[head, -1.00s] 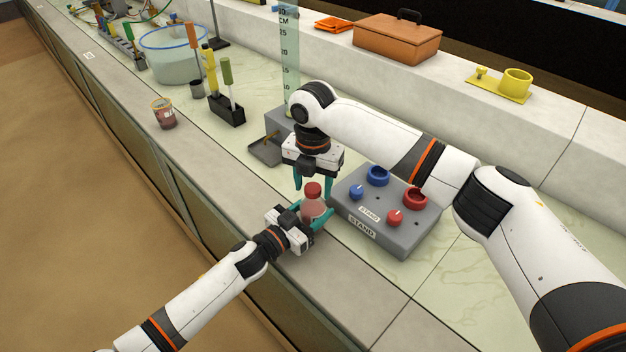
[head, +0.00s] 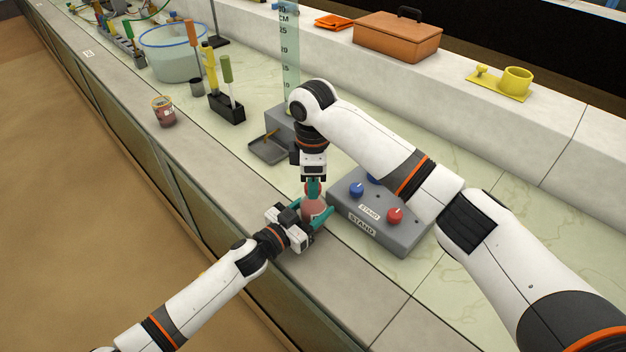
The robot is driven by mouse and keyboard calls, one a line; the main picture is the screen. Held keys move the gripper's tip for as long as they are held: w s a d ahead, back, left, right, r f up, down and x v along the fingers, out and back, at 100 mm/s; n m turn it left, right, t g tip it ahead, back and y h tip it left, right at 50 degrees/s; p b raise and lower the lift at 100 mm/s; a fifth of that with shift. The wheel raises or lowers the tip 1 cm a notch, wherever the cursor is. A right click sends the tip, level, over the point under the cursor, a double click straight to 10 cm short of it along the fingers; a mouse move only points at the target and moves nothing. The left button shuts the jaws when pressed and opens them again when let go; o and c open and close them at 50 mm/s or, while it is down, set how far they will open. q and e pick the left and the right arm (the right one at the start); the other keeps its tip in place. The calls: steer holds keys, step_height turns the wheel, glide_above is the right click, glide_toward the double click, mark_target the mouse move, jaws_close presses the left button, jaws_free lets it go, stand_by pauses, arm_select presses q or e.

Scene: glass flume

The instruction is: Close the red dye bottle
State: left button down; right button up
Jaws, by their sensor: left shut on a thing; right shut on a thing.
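The red dye bottle (head: 313,207) is a small clear bottle with pinkish-red contents, upright at the front of the counter. My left gripper (head: 318,216) is shut on its body from the front left. Its red cap (head: 309,188) sits at the bottle's top, mostly hidden behind the fingers of my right gripper (head: 314,188). My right gripper points straight down from above and is shut on the cap. How tightly the cap is seated on the neck cannot be seen.
A grey stand (head: 385,225) with a blue knob (head: 357,189) and a red knob (head: 395,215) is just right of the bottle, partly under my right arm. A grey tray (head: 268,149) lies behind. A small jar (head: 164,112) and a black tool holder (head: 227,108) stand to the left.

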steer(key=m, duration=0.5)
steer(key=shift+a, duration=0.1)
steer(key=m, duration=0.4)
steer(key=shift+m, duration=0.4)
steer(key=m, duration=0.8)
steer(key=o, duration=1.1)
steer(key=shift+o, duration=0.2)
step_height(320, 180, up, 12)
